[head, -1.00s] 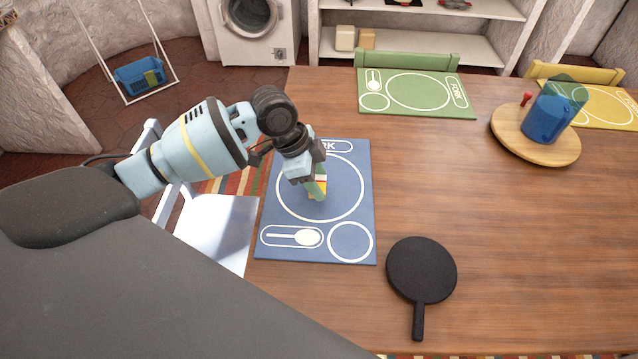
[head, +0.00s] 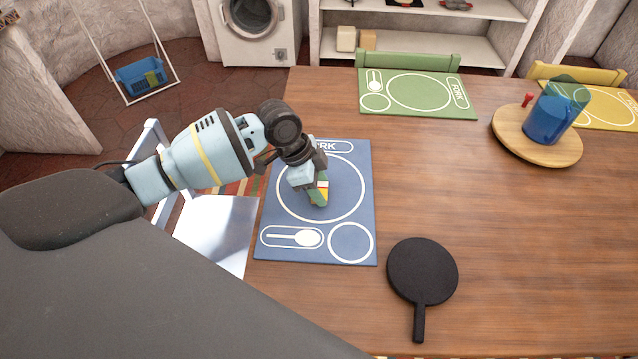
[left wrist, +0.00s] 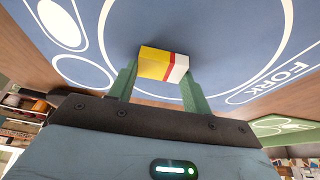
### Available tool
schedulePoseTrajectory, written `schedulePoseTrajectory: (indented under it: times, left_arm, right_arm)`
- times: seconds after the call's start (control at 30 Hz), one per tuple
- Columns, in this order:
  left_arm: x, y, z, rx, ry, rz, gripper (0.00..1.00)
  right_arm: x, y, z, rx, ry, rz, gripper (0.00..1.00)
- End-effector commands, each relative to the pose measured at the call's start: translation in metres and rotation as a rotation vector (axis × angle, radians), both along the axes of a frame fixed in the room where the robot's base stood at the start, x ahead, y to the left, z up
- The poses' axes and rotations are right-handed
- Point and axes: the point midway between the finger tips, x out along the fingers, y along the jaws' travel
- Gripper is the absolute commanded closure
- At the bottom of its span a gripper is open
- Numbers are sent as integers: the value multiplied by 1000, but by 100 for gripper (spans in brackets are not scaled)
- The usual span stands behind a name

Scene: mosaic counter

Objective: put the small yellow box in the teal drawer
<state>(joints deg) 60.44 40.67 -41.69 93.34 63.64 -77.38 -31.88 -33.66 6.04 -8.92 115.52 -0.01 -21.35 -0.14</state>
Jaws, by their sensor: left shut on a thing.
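The small yellow box (left wrist: 155,63), with a red stripe and a white end, is between the green fingers of my left gripper (left wrist: 160,75) in the left wrist view. In the head view my left gripper (head: 319,198) points down over the blue placemat and is shut on the box (head: 323,186), which is partly hidden by the fingers. I cannot tell if the box touches the mat. The teal drawer is not in view. My right gripper is not in view.
The blue placemat (head: 352,228) lies on the wooden table (head: 460,220). A black paddle-shaped board (head: 422,272) lies to its right. A round wooden board (head: 560,153) holds a blue pitcher (head: 550,118). A green placemat (head: 418,92) lies farther back. The table's middle is clear.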

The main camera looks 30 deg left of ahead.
Motion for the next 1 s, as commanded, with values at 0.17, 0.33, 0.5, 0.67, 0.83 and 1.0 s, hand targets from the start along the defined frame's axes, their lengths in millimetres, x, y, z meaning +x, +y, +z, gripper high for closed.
schedulePoseTrajectory:
  times: [0.17,0.33,0.5,0.67,0.83,1.0]
  left_arm:
    - [0,0,-2,0,0,0,37]
    - [0,0,-2,0,0,0,29]
    - [0,0,-1,0,0,0,29]
    - [-1,4,10,1,-2,1,29]
    - [-6,14,39,1,-4,1,29]
    - [-11,26,71,1,-5,2,29]
  right_arm:
    - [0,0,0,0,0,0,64]
    - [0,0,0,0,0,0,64]
    - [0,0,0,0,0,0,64]
    - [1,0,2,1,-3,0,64]
    - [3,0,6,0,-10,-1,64]
    - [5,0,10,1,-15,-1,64]
